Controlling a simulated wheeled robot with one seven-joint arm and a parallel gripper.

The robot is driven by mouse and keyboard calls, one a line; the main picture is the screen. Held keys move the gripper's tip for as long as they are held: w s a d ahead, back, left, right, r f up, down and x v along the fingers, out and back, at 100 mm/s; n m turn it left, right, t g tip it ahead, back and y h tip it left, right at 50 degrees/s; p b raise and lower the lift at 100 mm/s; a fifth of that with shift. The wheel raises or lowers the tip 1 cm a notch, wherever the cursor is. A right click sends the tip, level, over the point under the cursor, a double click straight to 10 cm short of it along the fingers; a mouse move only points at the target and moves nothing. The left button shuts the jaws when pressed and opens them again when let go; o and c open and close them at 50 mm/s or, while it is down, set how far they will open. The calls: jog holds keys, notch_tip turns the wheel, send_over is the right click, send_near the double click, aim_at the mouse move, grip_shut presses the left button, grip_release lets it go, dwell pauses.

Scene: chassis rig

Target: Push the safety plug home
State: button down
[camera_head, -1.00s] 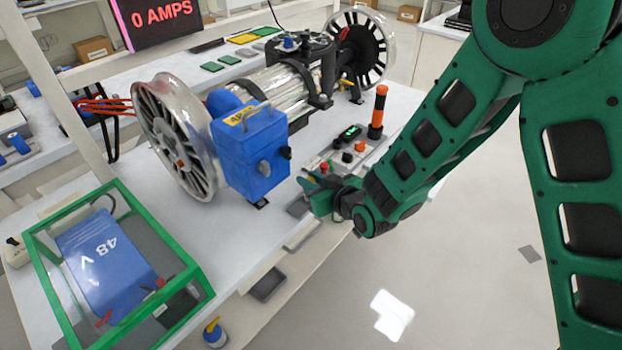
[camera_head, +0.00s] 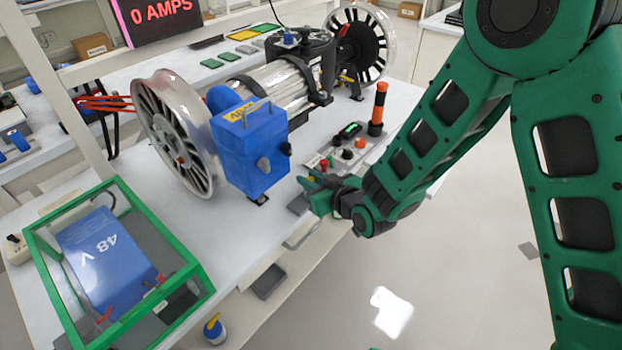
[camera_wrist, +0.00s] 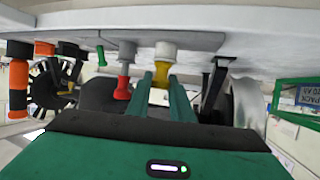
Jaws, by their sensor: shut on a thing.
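In the wrist view, which is upside down, my gripper (camera_wrist: 162,80) has its two green fingers on either side of a yellow plug (camera_wrist: 160,68). It is shut on this plug, which I take for the safety plug. The plug's end meets a pale grey round socket (camera_wrist: 165,50) on the control panel; how deep it sits I cannot tell. In the head view my gripper (camera_head: 314,187) is low at the near end of the control panel (camera_head: 335,166), and it hides the plug there.
Beside the plug stands a red knob (camera_wrist: 123,82). An orange-and-black post (camera_head: 378,108) rises at the panel's far end. A blue box (camera_head: 250,150) and a spoked wheel (camera_head: 180,135) stand left of my gripper. A green-framed case (camera_head: 190,255) holds a blue 48 V battery (camera_head: 105,255).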

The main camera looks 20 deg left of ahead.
jog(key=c, duration=1.5)
grip_release()
jog(key=shift+v, duration=5.3)
jog(key=shift+w+d, duration=0.15)
